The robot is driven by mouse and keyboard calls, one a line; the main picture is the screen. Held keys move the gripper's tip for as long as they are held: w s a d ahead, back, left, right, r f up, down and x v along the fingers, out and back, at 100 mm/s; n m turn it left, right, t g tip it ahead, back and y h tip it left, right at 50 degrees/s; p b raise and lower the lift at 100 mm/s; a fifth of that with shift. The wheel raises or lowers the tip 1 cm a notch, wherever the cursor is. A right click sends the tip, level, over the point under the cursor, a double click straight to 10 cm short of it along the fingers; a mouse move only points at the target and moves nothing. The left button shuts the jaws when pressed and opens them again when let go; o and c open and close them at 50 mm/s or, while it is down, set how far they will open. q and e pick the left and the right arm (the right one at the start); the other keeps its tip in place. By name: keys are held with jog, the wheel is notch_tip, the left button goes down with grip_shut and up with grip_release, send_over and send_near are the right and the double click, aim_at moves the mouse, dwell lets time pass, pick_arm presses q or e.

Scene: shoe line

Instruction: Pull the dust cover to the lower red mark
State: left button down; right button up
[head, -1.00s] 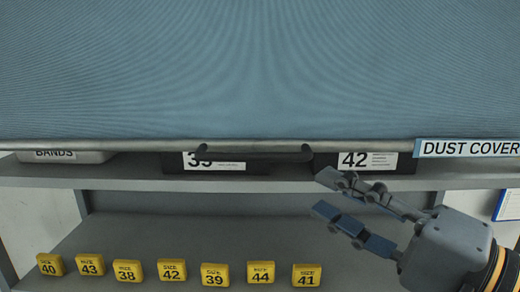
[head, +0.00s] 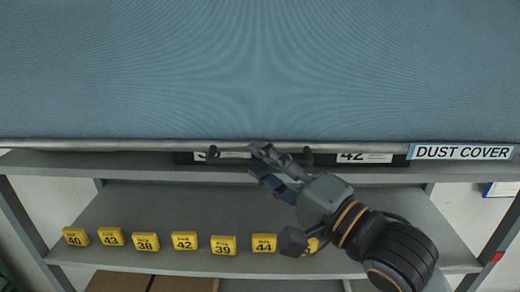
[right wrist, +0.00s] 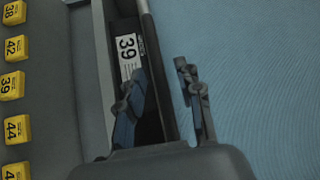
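The blue dust cover (head: 250,75) hangs across the top of the head view, with a grey metal bar (head: 100,145) along its bottom edge. A red mark (head: 497,256) is on the right shelf post, well below the bar. My left gripper is not in view.
Dark boxes labelled 42 (head: 365,157) and 39 (right wrist: 128,55) stand behind the bar on the upper shelf (head: 100,163). Several yellow size blocks (head: 185,241) stand in a row on the lower shelf (head: 130,210). A "DUST COVER" label (head: 462,152) is at the bar's right.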

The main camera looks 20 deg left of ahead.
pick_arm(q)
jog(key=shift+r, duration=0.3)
pick_arm(e)
jog(key=shift+w+a+r, duration=0.1)
jog(key=shift+w+a, duration=0.1)
jog(key=shift+a, duration=0.2)
grip_shut()
